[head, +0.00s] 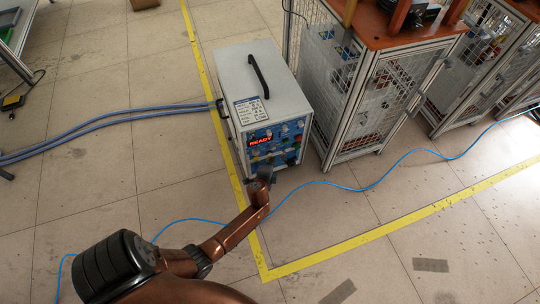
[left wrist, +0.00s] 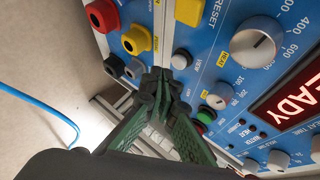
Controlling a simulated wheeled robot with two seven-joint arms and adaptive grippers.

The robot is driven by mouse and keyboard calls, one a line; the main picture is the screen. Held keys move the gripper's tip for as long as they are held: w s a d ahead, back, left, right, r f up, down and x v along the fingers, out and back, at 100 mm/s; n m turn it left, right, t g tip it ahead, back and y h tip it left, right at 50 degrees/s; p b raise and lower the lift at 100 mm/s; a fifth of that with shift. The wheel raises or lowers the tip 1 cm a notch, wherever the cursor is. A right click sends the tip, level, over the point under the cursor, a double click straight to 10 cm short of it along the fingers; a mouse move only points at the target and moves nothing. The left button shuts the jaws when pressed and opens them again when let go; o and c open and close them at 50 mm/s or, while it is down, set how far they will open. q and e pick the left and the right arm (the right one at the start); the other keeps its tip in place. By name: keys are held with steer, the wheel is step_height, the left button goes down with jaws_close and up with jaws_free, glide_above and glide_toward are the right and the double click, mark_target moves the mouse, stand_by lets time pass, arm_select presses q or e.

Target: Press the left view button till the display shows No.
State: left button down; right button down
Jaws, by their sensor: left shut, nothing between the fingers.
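The induction heater (head: 262,80) is a white box with a blue front panel (head: 290,135). Its red display (head: 261,141) reads READY; part of that word shows in the left wrist view on the display (left wrist: 295,100). My left gripper (head: 265,176) is low in front of the panel. Contact cannot be told. My right gripper is not in view.
Red, black and yellow sockets (left wrist: 118,30), a yellow RESET button (left wrist: 190,10) and a large grey knob (left wrist: 255,42) surround the fingertips. A mesh-sided wooden-topped cart (head: 370,90) stands right of the heater. A blue cable (head: 350,188) crosses the floor; floor in front is open.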

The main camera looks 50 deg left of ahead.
arm_select(q)
steer(key=shift+w+a, duration=0.2)
steer(key=shift+a, duration=0.2)
steer(key=shift+w+a, duration=0.15)
steer(key=shift+a, duration=0.25)
stand_by(0.6)
stand_by(0.4)
steer(key=shift+s+d, duration=0.35)
steer(key=shift+d, duration=0.4)
steer(key=shift+d, duration=0.15)
steer(key=shift+s+d, duration=0.35)
steer(key=shift+d, duration=0.4)
steer(key=shift+s+d, duration=0.3)
steer(key=shift+d, duration=0.4)
steer(key=shift+s+d, duration=0.35)
steer(key=shift+d, duration=0.4)
